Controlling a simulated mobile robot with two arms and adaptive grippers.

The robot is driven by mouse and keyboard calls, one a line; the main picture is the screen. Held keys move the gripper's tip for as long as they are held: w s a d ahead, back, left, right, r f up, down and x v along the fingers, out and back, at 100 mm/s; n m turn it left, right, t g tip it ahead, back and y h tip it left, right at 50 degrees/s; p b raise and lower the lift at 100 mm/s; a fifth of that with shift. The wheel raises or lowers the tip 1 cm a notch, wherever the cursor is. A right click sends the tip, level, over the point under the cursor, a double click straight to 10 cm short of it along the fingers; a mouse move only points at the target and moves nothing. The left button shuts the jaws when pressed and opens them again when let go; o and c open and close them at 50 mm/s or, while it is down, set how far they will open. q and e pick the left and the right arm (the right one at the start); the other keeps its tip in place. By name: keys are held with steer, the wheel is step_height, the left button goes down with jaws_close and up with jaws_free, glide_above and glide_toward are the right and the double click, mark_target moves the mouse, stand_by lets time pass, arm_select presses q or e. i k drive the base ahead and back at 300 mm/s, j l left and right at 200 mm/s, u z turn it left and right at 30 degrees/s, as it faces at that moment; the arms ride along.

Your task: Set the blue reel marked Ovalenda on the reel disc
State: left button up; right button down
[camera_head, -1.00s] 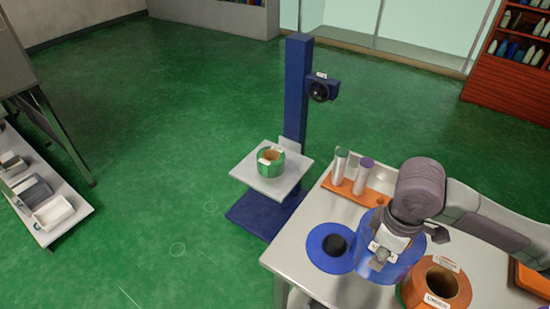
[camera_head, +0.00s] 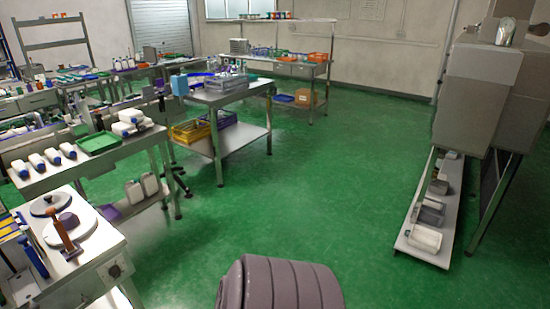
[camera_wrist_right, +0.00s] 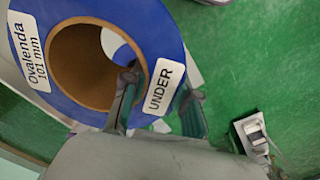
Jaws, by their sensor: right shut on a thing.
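The blue reel marked Ovalenda (camera_wrist_right: 95,20) fills the upper left of the right wrist view, with its brown core open toward the camera. Its white labels read "Ovalenda 101 mm" and "UNDER". My right gripper (camera_wrist_right: 160,92) is shut on the reel's wall, one finger at the core and the other on the outer side. Through the core I see a bit of blue and a pale edge; I cannot tell whether the blue is the reel disc. My left gripper is in neither current view.
The head view shows a bench with round discs (camera_head: 85,228) at lower left, a table with white bottles (camera_head: 30,185) behind it, and a grey cabinet (camera_head: 475,100) with a low shelf (camera_head: 425,253) at right. Green floor (camera_head: 320,190) between them is clear.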

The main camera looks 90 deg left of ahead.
mark_target(70, 225)
steer(key=u, duration=2.05)
steer(key=j+u, duration=0.15)
steer(key=u, duration=0.25)
steer(key=i+u, duration=0.1)
steer(key=u, duration=0.8)
steer(key=i+u, duration=0.15)
steer(key=u, duration=0.25)
steer(key=i+u, duration=0.15)
steer(key=u, duration=0.25)
steer(key=i+u, duration=0.15)
steer(key=u, duration=0.2)
steer(key=i+l+u, duration=0.15)
steer(key=u, duration=0.25)
steer(key=i+l+u, duration=0.15)
steer(key=i+l, duration=0.15)
steer(key=i+l+u, duration=0.15)
steer(key=i+l, duration=0.15)
steer(key=l, duration=0.2)
